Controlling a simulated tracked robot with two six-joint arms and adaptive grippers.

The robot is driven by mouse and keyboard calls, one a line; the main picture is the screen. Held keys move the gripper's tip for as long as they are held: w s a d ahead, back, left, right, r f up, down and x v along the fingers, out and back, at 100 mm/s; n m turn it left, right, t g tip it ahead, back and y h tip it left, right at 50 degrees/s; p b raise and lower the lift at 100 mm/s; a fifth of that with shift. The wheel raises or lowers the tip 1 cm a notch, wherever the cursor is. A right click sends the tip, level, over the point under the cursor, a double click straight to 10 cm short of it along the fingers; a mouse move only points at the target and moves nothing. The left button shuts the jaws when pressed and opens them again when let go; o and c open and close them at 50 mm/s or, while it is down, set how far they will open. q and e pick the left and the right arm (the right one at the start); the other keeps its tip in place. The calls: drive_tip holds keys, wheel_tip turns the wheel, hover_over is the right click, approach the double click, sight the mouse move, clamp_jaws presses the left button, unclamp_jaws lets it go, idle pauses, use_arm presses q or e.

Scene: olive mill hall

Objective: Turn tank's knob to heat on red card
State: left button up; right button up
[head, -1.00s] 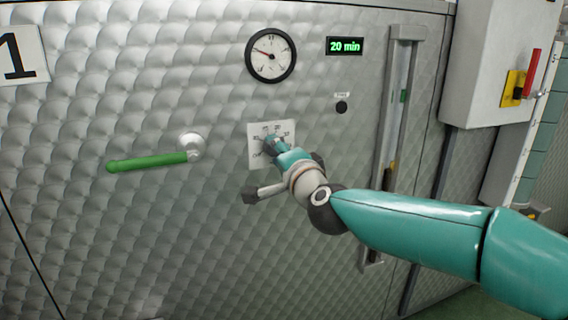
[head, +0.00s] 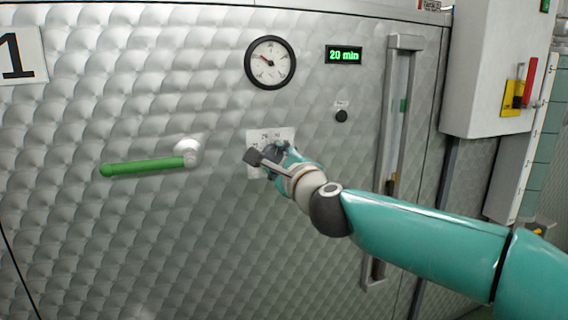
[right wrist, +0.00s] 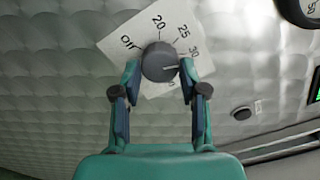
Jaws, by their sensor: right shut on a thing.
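The tank's quilted metal front (head: 150,240) fills most of the head view. Its white dial plate (head: 256,136) is partly covered by my right gripper (head: 268,154). In the right wrist view, the round dark grey knob (right wrist: 158,62) sits between my right gripper's fingertips (right wrist: 160,68), which are shut on its sides. The plate (right wrist: 185,30) reads Off, 20, 25 and 30, with another mark partly hidden below the knob. The knob's pale pointer line aims right, just past 30. No red card shows. My left gripper is out of view.
A round gauge (head: 270,62) and a green "20 min" display (head: 344,55) are above the dial. A small black button (head: 341,116) is to its right. A green-handled lever (head: 145,167) sticks out at left, and a vertical sight glass frame (head: 407,42) stands at right.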

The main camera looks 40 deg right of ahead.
drive_tip(key=shift+d+f+m, duration=0.15)
drive_tip(key=shift+f+m, duration=0.1)
drive_tip(key=shift+m, duration=0.05)
drive_tip(key=o, duration=1.1)
drive_tip(key=shift+o, duration=0.2)
drive_tip(key=shift+r, duration=0.1)
drive_tip(key=v, duration=1.2)
drive_tip(key=shift+d, duration=0.1)
